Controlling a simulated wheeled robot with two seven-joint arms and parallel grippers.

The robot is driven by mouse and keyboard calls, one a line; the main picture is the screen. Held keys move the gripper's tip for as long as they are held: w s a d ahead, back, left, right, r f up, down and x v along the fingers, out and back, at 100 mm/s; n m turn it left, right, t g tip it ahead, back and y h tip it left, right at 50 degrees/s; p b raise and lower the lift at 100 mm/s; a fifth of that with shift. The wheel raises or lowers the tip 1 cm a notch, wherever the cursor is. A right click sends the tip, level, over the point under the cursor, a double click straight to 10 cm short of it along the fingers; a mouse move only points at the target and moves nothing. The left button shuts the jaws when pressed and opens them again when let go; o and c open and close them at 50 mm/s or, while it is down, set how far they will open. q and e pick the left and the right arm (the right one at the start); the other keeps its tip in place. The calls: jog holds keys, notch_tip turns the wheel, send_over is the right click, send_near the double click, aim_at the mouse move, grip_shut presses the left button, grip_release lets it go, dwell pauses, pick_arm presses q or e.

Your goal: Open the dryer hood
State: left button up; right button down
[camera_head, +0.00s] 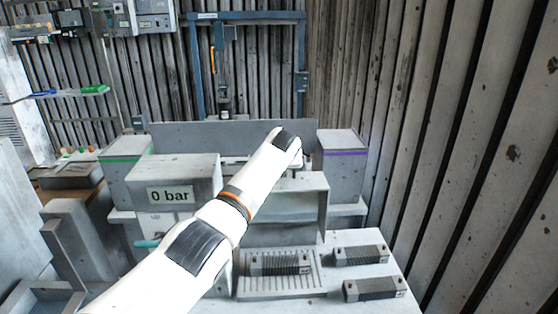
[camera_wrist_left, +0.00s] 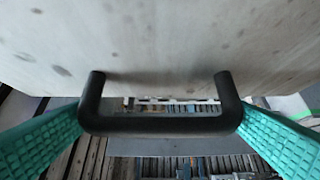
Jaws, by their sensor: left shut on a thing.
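The grey dryer hood (camera_head: 312,182) appears to be the boxy cover at the middle of the bench, partly hidden behind my left arm. In the left wrist view, a mottled grey panel (camera_wrist_left: 160,45) fills the top and bears a black U-shaped handle (camera_wrist_left: 160,125). My left gripper (camera_wrist_left: 162,126) has its teal ribbed fingers at the two ends of this handle and is shut on it. In the head view my left arm reaches from the lower left to the hood; its fingers are hidden there. How far the hood stands open I cannot tell. My right gripper is not in view.
A slotted tray (camera_head: 245,289) holds a ribbed block (camera_head: 280,264) in front. Two more ribbed blocks (camera_head: 360,255) (camera_head: 375,288) lie to its right. A "0 bar" box (camera_head: 150,170) stands left, a purple-striped box (camera_head: 342,165) right. A corrugated wall (camera_head: 450,150) bounds the right.

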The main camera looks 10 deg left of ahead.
pick_arm(q)
jog(key=shift+s+f, duration=0.1)
jog(key=shift+f, duration=0.2)
jog(key=o, duration=1.1)
jog(key=shift+c, duration=0.2)
jog(key=shift+r, duration=0.1)
jog(key=shift+s+r, duration=0.25)
jog(key=shift+r, duration=0.15)
jog(key=b+v, duration=0.4)
jog(key=v, duration=0.7)
jog(key=shift+d+f, duration=0.1)
